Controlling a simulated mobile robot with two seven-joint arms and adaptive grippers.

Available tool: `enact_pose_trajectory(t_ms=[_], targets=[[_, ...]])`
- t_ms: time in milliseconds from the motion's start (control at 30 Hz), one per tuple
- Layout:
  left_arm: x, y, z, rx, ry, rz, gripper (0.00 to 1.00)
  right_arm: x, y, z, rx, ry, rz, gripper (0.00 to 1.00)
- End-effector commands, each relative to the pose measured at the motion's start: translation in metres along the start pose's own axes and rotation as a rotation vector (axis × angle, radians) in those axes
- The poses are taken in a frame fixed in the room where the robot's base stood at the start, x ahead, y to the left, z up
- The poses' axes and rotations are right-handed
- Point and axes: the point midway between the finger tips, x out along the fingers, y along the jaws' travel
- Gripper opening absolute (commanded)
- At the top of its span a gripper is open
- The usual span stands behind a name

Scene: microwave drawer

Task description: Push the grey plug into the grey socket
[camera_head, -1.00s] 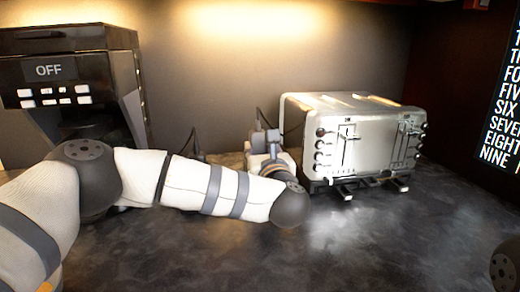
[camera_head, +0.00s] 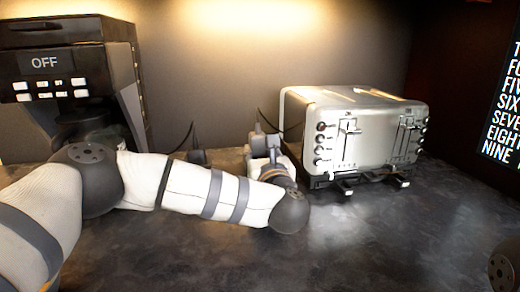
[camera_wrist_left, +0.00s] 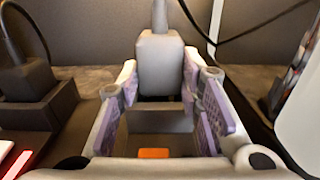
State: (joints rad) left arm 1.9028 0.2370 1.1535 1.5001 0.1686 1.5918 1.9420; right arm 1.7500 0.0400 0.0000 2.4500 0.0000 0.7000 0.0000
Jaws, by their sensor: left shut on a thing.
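The grey plug (camera_wrist_left: 160,62) stands upright between the fingers of my left gripper (camera_wrist_left: 160,82) in the left wrist view, its cord rising from the top. The gripper is shut on it. Below the plug is the grey socket (camera_wrist_left: 155,122), a block with an orange switch, partly framed by the fingers. A dark band shows under the plug; I cannot tell how deep the plug sits. In the head view my left gripper (camera_head: 264,145) is small, left of the toaster, and my forearm hides the socket. My right gripper is out of view.
A black plug (camera_wrist_left: 25,78) stands in a black socket (camera_wrist_left: 45,112) with a red switch, left of the grey one. A silver toaster (camera_head: 365,130) stands close on the right. A coffee machine (camera_head: 65,85) stands at the left. The front counter (camera_head: 350,245) is clear.

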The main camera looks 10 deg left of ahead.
Motion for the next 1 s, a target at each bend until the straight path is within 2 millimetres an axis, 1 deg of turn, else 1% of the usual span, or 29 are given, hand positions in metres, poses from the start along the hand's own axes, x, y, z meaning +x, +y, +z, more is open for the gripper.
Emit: enact_pose_trajectory(t_ms=[167,200,267,667,767,867,1000], targets=[[0.0,0.0,-0.006,0.001,0.001,-0.001,0.03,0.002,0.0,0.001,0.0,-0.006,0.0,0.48],[0.0,0.0,-0.005,0.0,0.001,-0.001,0.42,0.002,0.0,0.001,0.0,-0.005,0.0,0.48],[0.0,0.0,-0.005,0.001,0.002,-0.001,0.55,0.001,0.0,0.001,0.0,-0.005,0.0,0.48],[-0.001,-0.002,-0.008,0.003,0.008,-0.007,0.56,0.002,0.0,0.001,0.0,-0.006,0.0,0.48],[-0.005,-0.003,-0.009,0.004,0.01,-0.009,0.56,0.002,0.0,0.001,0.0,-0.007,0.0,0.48],[-0.022,-0.003,-0.01,0.004,0.012,-0.011,0.56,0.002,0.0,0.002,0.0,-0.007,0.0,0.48],[-0.06,-0.002,-0.01,0.005,0.012,-0.01,0.56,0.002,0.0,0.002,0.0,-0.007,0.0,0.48]])
